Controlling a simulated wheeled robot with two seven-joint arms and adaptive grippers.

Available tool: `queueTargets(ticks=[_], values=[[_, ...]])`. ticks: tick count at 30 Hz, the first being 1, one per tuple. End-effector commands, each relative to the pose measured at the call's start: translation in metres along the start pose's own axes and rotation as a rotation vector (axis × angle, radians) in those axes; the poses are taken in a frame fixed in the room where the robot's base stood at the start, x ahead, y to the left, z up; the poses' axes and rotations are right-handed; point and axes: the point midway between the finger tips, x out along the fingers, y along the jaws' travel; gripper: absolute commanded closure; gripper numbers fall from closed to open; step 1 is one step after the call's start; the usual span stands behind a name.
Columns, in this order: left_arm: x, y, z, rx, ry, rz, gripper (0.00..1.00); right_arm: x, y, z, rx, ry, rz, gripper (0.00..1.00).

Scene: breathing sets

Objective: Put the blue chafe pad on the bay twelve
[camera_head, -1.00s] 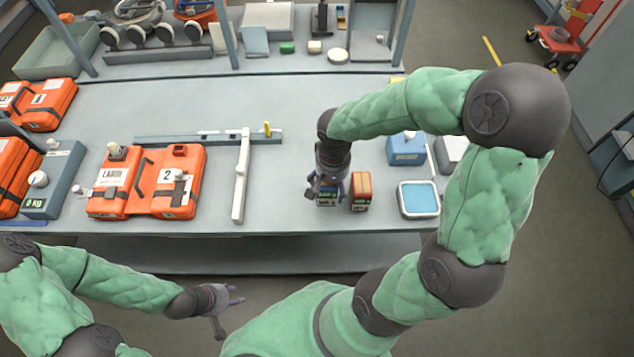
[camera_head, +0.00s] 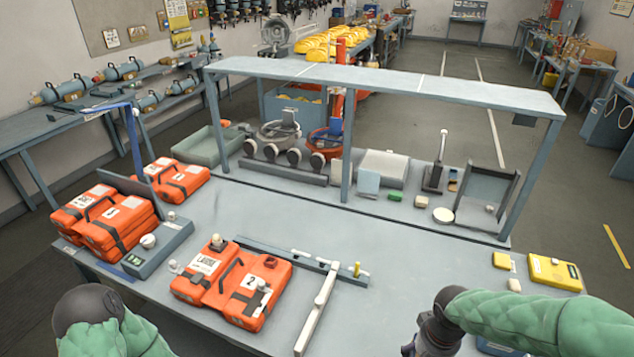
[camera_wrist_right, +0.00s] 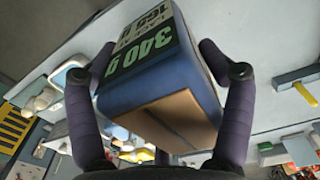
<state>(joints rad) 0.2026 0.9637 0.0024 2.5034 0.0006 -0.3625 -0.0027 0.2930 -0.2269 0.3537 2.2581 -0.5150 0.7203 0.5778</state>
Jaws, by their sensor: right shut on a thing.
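My right gripper (camera_wrist_right: 158,60) is shut on a blue block with a tan face (camera_wrist_right: 155,95), which I take for the blue chafe pad. One dark finger lies along each side of it. Its label shows "340 g". A long grey-blue raised shelf (camera_head: 390,80) with thin white dividing lines on top spans the back of the table. No bay number is readable, so I cannot tell which is bay twelve. My left gripper is out of view.
Orange cases (camera_head: 232,285) lie on the table (camera_head: 400,265) at left, beside a white T-shaped bar (camera_head: 317,310). Yellow items (camera_head: 553,272) lie at right. The table middle is clear.

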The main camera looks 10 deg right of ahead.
Motion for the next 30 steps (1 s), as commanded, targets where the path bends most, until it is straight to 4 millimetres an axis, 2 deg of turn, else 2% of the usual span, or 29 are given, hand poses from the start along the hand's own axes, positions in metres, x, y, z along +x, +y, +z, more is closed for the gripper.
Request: queueTargets(ticks=[3,9,18,24,30], values=[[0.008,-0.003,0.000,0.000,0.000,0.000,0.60,0.017,-0.028,-0.022,-0.090,-0.003,-0.002,0.78],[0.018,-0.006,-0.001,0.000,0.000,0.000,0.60,0.044,-0.079,-0.052,-0.236,-0.004,-0.002,0.78],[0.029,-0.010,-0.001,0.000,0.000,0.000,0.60,0.084,-0.154,-0.076,-0.421,-0.001,0.001,0.78],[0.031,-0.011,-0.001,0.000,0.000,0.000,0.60,0.096,-0.178,-0.080,-0.478,0.002,0.003,0.79],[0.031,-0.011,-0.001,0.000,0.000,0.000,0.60,0.098,-0.182,-0.080,-0.487,0.002,0.003,0.79]])
